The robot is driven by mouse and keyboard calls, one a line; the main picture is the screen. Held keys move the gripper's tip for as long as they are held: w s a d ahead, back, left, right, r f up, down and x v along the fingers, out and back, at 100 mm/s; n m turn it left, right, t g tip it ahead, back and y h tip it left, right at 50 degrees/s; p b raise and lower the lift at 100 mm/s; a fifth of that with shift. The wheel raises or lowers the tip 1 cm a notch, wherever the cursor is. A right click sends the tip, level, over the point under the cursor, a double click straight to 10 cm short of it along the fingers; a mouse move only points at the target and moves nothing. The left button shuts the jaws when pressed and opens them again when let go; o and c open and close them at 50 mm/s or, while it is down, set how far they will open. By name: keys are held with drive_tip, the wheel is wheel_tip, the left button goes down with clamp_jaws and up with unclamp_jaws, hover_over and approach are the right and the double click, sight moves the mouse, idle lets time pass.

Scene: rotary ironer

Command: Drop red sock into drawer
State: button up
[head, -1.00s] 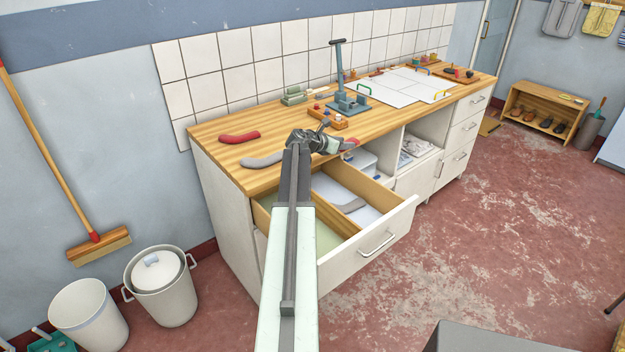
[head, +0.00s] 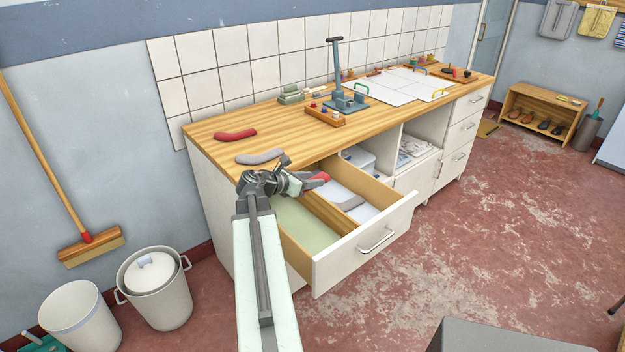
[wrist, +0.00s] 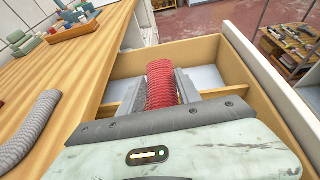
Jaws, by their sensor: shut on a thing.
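My gripper (head: 306,184) is shut on a red sock (head: 319,178) and holds it above the pulled-out drawer (head: 345,254). In the wrist view the ribbed red sock (wrist: 161,82) sits between the two grey fingers, with the drawer's wooden wall (wrist: 243,72) around it. The drawer has a wooden divider (head: 327,212), with a green-floored compartment on the left and a pale blue-floored one on the right. A grey sock (head: 346,196) lies in the right compartment. My arm hides part of the drawer's left side.
Another red sock (head: 235,135) and a grey sock (head: 260,156) lie on the wooden worktop (head: 215,122). A small wooden tray (head: 325,116) and a blue press (head: 344,100) stand farther back. The floor right of the drawer is clear.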

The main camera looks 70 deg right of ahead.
wheel_tip(320, 180, down, 4)
drive_tip(key=b, duration=0.3)
drive_tip(key=shift+f, duration=0.2)
drive_tip(key=o, duration=1.4)
drive_tip(key=shift+a, duration=0.1)
drive_tip(key=p+v, duration=0.2)
drive_tip(key=v, duration=0.5)
drive_tip(key=shift+w+a+r+p, duration=0.1)
drive_tip(key=shift+w+a+p, duration=0.1)
drive_tip(key=shift+a+p, duration=0.1)
